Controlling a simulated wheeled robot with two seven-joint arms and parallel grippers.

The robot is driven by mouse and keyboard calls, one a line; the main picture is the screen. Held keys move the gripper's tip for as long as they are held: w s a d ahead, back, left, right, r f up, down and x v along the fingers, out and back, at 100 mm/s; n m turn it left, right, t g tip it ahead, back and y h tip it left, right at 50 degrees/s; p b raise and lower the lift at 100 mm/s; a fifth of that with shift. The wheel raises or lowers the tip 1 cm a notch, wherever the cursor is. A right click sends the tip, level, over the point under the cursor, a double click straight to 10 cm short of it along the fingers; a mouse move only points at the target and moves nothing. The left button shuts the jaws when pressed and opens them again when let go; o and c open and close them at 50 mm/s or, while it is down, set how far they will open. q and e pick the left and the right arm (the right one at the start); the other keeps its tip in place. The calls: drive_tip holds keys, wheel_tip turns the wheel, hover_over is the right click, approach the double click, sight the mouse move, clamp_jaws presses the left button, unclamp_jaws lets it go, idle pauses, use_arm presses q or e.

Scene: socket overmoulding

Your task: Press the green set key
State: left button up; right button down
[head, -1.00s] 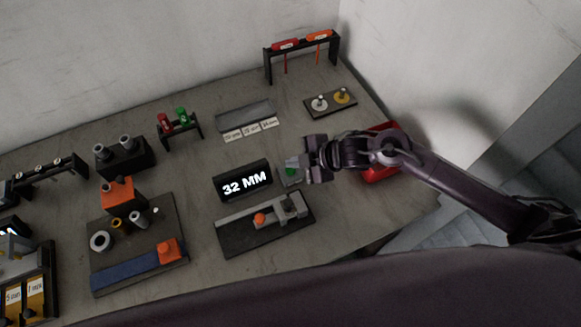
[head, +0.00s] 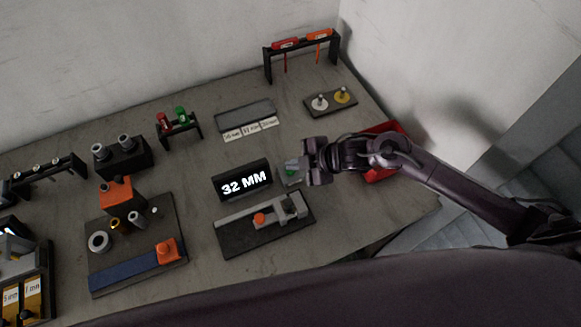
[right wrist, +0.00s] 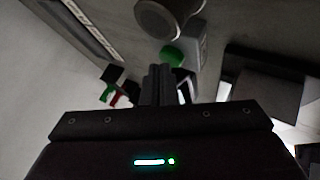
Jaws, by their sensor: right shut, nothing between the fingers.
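The green set key (head: 289,173) sits on a small grey block just right of the black display (head: 242,181), which reads "32 MM". In the head view my right gripper (head: 301,168) is right beside the key and partly covers it. In the right wrist view the green key (right wrist: 171,55) shows on its grey block (right wrist: 195,45), just beyond the fingertips. The right gripper's fingers (right wrist: 158,75) are shut together and empty. I cannot tell whether they touch the key. My left gripper is not in view.
A measuring fixture (head: 235,240) with an orange knob lies in front of the display. A red bin (head: 394,128) is partly behind my right arm. A pad with two round pieces (head: 325,110) and a label tray (head: 243,113) are farther back. Several fixtures stand at the left.

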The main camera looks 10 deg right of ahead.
sight(295, 172)
drive_tip(key=shift+f, duration=0.3)
drive_tip(key=shift+r, duration=0.15)
idle(0.3)
drive_tip(key=shift+r+p, duration=0.7)
drive_tip(key=shift+r, duration=0.05)
wheel_tip(295, 172, up, 5)
drive_tip(key=p, duration=0.4)
drive_tip(key=shift+r+p, duration=0.1)
drive_tip(key=shift+p, duration=0.3)
drive_tip(key=shift+s, duration=0.1)
idle(0.4)
